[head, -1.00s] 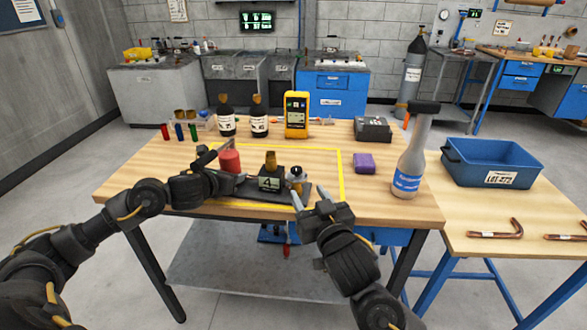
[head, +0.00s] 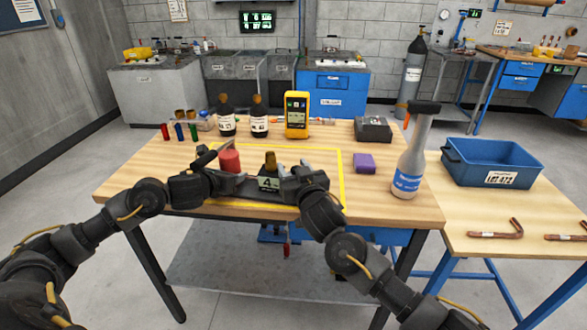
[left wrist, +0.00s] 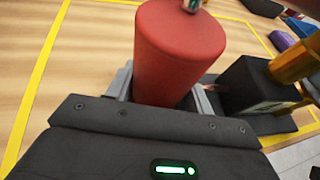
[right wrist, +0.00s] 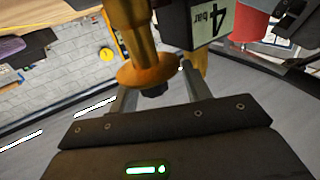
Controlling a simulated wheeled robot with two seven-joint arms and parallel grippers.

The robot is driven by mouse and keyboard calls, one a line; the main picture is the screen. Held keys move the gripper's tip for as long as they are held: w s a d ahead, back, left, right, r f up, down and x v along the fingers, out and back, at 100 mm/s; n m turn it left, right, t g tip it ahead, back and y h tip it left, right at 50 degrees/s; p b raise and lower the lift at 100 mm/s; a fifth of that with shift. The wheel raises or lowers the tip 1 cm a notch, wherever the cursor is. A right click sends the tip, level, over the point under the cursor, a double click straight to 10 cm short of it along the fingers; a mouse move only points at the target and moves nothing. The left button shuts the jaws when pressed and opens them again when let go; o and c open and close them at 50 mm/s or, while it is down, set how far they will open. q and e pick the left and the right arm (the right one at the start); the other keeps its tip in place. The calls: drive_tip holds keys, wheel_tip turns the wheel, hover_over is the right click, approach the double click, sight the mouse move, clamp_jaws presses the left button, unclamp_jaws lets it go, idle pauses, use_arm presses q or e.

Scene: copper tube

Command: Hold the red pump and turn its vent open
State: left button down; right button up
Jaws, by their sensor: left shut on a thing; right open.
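The red pump cylinder (head: 230,162) stands upright at the left end of a dark base on the table. My left gripper (left wrist: 165,85) is shut on the red cylinder (left wrist: 178,50), a finger on each side. Right of it is a dark block with a "4 bar" display (head: 269,184) and a brass top (head: 270,163). My right gripper (head: 298,175) is open at the base's right end and hides the fitting there in the head view. In the right wrist view, a flanged brass fitting (right wrist: 147,72) lies in front of and between the open fingers; contact is unclear.
Yellow tape (head: 341,165) outlines the work area. Dark bottles (head: 226,120) and a yellow meter (head: 297,115) stand behind. A blue bin (head: 457,165) sits on the side table.

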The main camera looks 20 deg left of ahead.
drive_tip(key=shift+c, duration=0.2)
drive_tip(key=shift+a, duration=0.1)
drive_tip(key=c, duration=0.9)
drive_tip(key=shift+s+y, duration=0.15)
drive_tip(key=shift+y, duration=0.15)
drive_tip(key=shift+a+n+g+y, duration=0.1)
drive_tip(key=shift+n+g+y, duration=0.25)
drive_tip(key=shift+g, duration=0.25)
drive_tip(key=n+g+y, duration=0.2)
drive_tip(key=n+g, duration=0.1)
drive_tip(key=shift+r+g+y, duration=0.1)
drive_tip(key=shift+g+y, duration=0.15)
drive_tip(key=shift+g, duration=0.15)
drive_tip(key=shift+a+n+g+y, duration=0.1)
drive_tip(key=shift+n+g+y, duration=0.5)
drive_tip(key=shift+n+g, duration=0.6)
drive_tip(key=shift+s+g, duration=0.15)
drive_tip(key=shift+g, duration=0.25)
